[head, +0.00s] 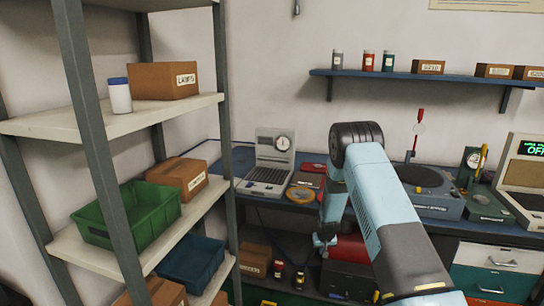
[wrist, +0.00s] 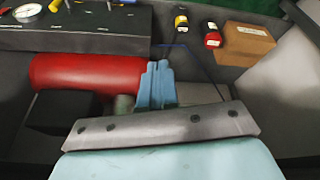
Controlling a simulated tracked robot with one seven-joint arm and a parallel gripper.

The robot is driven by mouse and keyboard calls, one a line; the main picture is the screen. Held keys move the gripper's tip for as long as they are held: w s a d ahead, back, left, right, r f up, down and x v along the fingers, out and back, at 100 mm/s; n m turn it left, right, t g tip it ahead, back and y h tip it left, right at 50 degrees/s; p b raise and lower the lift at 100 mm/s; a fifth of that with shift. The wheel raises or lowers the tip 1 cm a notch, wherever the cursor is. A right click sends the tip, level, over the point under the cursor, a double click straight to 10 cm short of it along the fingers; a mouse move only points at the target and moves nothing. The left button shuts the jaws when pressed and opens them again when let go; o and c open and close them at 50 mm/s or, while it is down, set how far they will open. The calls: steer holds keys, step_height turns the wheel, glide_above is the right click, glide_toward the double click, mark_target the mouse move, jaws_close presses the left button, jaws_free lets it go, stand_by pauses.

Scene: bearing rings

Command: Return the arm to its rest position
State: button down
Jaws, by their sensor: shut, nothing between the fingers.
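My light-blue arm reaches forward over the workbench's front side in the head view, with its end bent down. My gripper (head: 322,240) hangs low in front of the bench, partly hidden by the arm. In the wrist view, the blue fingers of the gripper (wrist: 158,68) are together, with nothing between them. A red cylinder (wrist: 85,73) lies just left of the fingers in that view. I cannot tell whether they touch it.
A shelf rack (head: 95,125) with a green bin (head: 130,220) stands at left. The workbench (head: 240,160) carries a gauge device (head: 270,165) and an orange ring (head: 300,195). Below are a cardboard box (wrist: 243,43) and small containers (wrist: 212,40). A wall shelf (head: 440,77) hangs above.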

steer(key=w+d+r+v, duration=0.1)
steer(key=v, duration=1.7)
steer(key=w+v, duration=0.2)
steer(key=v, duration=1.5)
steer(key=s+d+r+t, duration=0.1)
steer(key=s+r, duration=1.6)
steer(key=s, duration=1)
steer(key=s+r, duration=0.3)
steer(key=s, duration=1.1)
steer(key=shift+s+d+r+t, duration=0.15)
steer(key=shift+s+d+t, duration=0.05)
steer(key=shift+d+t, duration=0.1)
